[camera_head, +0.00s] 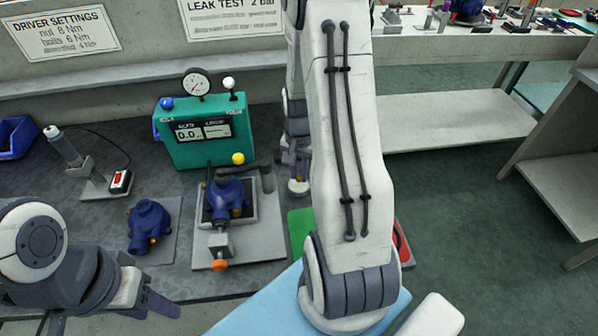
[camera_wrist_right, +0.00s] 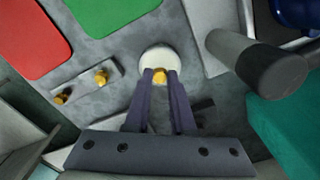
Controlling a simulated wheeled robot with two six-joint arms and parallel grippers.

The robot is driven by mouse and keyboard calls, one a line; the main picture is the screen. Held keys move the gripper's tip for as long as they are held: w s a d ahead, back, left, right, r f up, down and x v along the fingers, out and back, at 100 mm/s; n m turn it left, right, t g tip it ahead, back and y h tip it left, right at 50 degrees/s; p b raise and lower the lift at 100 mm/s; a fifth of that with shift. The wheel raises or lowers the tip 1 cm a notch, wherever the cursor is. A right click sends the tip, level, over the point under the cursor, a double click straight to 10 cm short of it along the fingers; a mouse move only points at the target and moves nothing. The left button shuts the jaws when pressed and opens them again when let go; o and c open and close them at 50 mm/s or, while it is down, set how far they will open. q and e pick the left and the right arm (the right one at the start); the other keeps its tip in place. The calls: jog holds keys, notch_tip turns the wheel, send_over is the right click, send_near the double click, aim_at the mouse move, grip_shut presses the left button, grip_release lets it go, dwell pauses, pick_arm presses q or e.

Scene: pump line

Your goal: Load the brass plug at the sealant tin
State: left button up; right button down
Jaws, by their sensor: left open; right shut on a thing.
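My right gripper (camera_wrist_right: 160,80) is shut on a small brass plug (camera_wrist_right: 160,75), gripped between its two fingertips. The plug shows against the sealant tin (camera_wrist_right: 157,60), a round pale tin on the grey bench; I cannot tell whether they touch. In the head view the tin (camera_head: 298,187) is low behind my right arm, with the right gripper (camera_head: 297,167) just above it and partly hidden; the plug cannot be made out there. My left gripper (camera_head: 115,315) is open and empty at the lower left, partly cut off by the frame edge.
Two more brass pieces (camera_wrist_right: 101,77) sit on a small grey holder (camera_wrist_right: 82,83). Green (camera_wrist_right: 110,12) and red (camera_wrist_right: 30,38) mats lie beside it. A teal test box (camera_head: 203,130), a clamped blue pump (camera_head: 226,198) and another blue pump (camera_head: 149,226) stand left of my right arm.

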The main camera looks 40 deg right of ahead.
aim_at(299, 178)
jog(key=shift+f+b, duration=0.35)
jog(key=shift+f, duration=0.15)
dwell(0.5)
jog(key=shift+f, duration=0.1)
dwell(1.1)
notch_tip(299, 178, up, 7)
jog(key=p, duration=0.7)
dwell(0.9)
